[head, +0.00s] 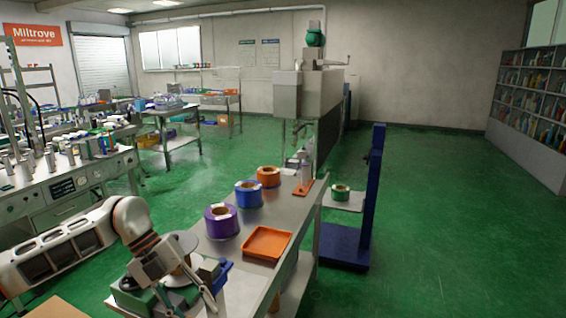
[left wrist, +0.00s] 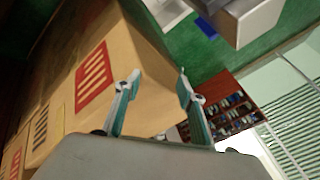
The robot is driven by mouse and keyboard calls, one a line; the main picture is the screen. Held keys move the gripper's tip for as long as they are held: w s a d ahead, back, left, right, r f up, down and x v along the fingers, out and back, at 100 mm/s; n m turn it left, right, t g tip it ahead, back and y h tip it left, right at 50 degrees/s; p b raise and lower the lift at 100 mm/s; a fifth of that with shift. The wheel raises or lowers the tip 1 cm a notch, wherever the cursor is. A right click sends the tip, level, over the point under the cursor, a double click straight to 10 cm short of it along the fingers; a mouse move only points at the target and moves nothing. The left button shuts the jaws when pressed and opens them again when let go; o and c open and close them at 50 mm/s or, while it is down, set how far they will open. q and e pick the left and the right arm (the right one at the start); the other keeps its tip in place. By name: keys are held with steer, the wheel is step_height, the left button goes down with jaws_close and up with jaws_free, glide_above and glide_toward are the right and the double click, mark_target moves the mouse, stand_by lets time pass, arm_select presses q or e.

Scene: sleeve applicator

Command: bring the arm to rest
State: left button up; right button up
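In the left wrist view my left gripper (left wrist: 158,82) is open, its two fingers apart with nothing between them. Cardboard boxes (left wrist: 85,85) with a red label fill the left of that view, beyond the fingers. In the head view a white and orange arm reaches down at the lower left. The arm partly hides the fixture.
Purple (head: 222,221), blue (head: 249,193) and orange (head: 268,176) spools stand along the table. An empty orange tray (head: 266,243) lies near its edge. A blue post stand (head: 345,246) holds a green spool (head: 340,193). Green floor is clear on the right.

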arm_select(q)
steer(key=s+d+r+n+t+h, duration=0.1)
steer(key=s+d+n+t+h, duration=0.15)
steer(key=d+h, duration=0.6)
steer(key=s+d+r+n+t+h, duration=0.1)
steer(key=s+d+n+t+h, duration=0.3)
steer(key=d, duration=0.8)
steer(key=w+a+f+n+t+y, duration=0.3)
steer(key=a+f+n+t+y, duration=0.85)
steer(key=a+f+n, duration=0.35)
steer(key=s+a+f+n+g+y, duration=0.2)
steer(key=s+a+f+n, duration=0.1)
steer(key=s+f, duration=0.4)
steer(key=s+a+f+n+g+y, duration=0.3)
steer(key=s+a+f, duration=0.2)
steer(key=s+f, duration=0.3)
steer(key=shift+f, duration=0.85)
steer(key=shift+s, duration=0.1)
